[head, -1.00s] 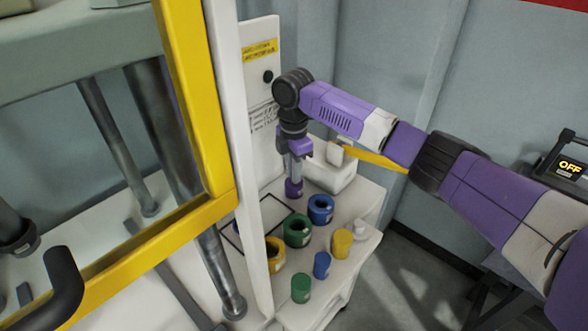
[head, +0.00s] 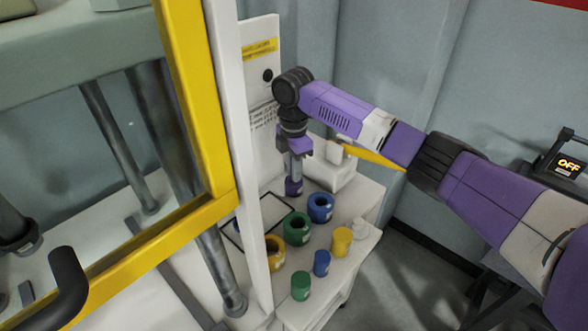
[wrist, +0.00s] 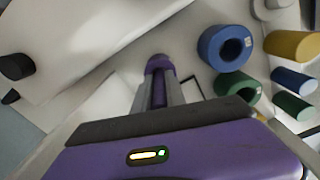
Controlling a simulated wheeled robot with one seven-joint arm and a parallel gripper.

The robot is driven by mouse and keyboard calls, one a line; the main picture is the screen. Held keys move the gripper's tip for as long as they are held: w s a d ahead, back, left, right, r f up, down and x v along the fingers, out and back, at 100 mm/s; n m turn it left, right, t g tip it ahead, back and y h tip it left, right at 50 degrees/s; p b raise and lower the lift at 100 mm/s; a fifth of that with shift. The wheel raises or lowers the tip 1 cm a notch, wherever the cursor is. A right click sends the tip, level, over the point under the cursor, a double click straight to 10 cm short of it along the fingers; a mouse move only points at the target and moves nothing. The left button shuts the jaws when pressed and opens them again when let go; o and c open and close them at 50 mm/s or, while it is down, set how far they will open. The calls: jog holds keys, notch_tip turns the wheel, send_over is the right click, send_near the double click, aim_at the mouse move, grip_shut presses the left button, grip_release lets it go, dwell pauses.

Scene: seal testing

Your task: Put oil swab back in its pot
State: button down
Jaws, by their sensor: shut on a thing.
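My gripper (head: 294,165) points down over the back of the white side table (head: 345,205). In the wrist view its two grey fingers (wrist: 159,95) are shut on a slim purple thing, which I take for the oil swab. Its rounded purple end (wrist: 158,63) shows just past the fingertips. In the head view this end (head: 293,187) is low, near the tabletop; I cannot tell whether it touches anything. I cannot pick out the pot for certain. A small white knobbed piece (head: 360,229) stands at the table's right edge.
Blue (head: 320,208), green (head: 297,229) and yellow (head: 275,253) rings stand close in front of my gripper. Solid yellow (head: 342,242), blue (head: 321,263) and green (head: 300,287) cylinders stand nearer. A white block (head: 330,175) is at the back right. A yellow-edged frame (head: 190,90) rises left.

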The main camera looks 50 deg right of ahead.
jog(key=shift+f, duration=0.3)
jog(key=c, duration=1.7)
grip_release()
jog(key=o, duration=0.6)
jog(key=shift+r+p, duration=1.7)
jog(key=shift+r, duration=0.35)
jog(key=shift+r+p, duration=2.05)
jog(key=shift+r, duration=1.7)
